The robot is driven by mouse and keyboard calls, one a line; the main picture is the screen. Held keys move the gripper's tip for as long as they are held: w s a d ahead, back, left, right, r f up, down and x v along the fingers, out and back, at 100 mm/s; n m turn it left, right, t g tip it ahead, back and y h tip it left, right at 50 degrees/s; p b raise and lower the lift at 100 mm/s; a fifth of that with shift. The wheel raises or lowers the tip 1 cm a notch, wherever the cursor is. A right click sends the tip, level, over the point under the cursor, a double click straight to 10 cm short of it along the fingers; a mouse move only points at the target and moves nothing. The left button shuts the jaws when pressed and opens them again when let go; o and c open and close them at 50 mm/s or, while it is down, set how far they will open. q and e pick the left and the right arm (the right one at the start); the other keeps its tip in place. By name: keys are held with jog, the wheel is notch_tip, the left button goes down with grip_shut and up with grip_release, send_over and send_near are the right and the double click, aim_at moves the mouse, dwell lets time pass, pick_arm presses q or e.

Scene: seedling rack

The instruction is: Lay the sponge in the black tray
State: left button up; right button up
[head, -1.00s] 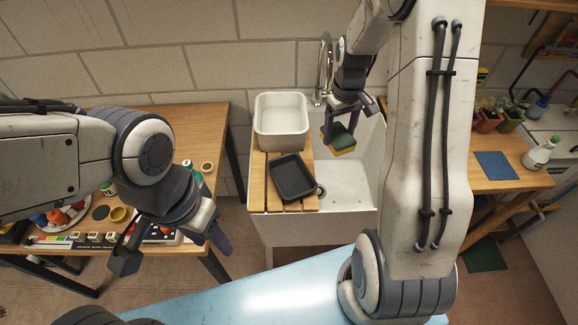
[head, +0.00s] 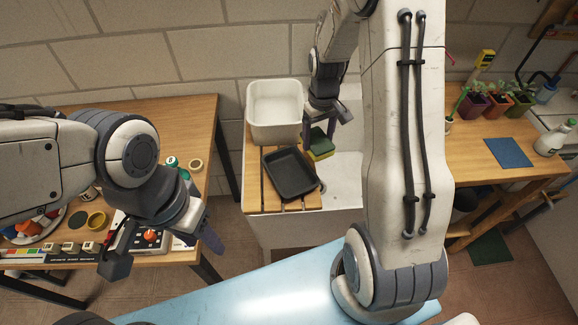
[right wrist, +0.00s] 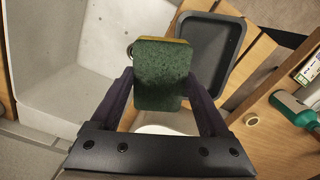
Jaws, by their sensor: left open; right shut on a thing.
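The sponge (head: 320,144) is green with a yellow side. My right gripper (head: 325,118) is shut on it and holds it beside the black tray's upper right edge in the head view. In the right wrist view the sponge (right wrist: 162,75) sits between my fingers, its green face toward the camera. The black tray (head: 291,190) rests on the wooden slats, and no object shows in it. It also shows in the right wrist view (right wrist: 233,45), behind and right of the sponge. My left gripper (head: 160,255) is open and empty near the left table's front edge.
A white basin (head: 275,112) stands on the slats behind the tray. The sink (head: 345,185) lies right of the slats. The left table (head: 205,125) carries a plate, jars and small blocks. The right table (head: 475,150) holds several plant pots and a blue mat (head: 508,153).

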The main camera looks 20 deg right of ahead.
jog(key=a+f, duration=0.1)
jog(key=a, duration=0.1)
jog(key=a+f+p, duration=0.1)
jog(key=a+f, duration=0.1)
jog(key=a, duration=0.1)
jog(key=a+f+p, duration=0.1)
jog(key=a, duration=0.2)
jog(key=shift+s+f, duration=0.1)
jog(key=shift+f, duration=0.2)
jog(key=shift+a+f, duration=0.1)
jog(key=shift+f, duration=0.1)
notch_tip(320, 180, down, 3)
jog(key=shift+f+p, duration=0.1)
jog(key=shift+p, duration=0.6)
jog(key=shift+f, duration=0.35)
jog(key=shift+f, duration=0.1)
jog(key=o, duration=1.2)
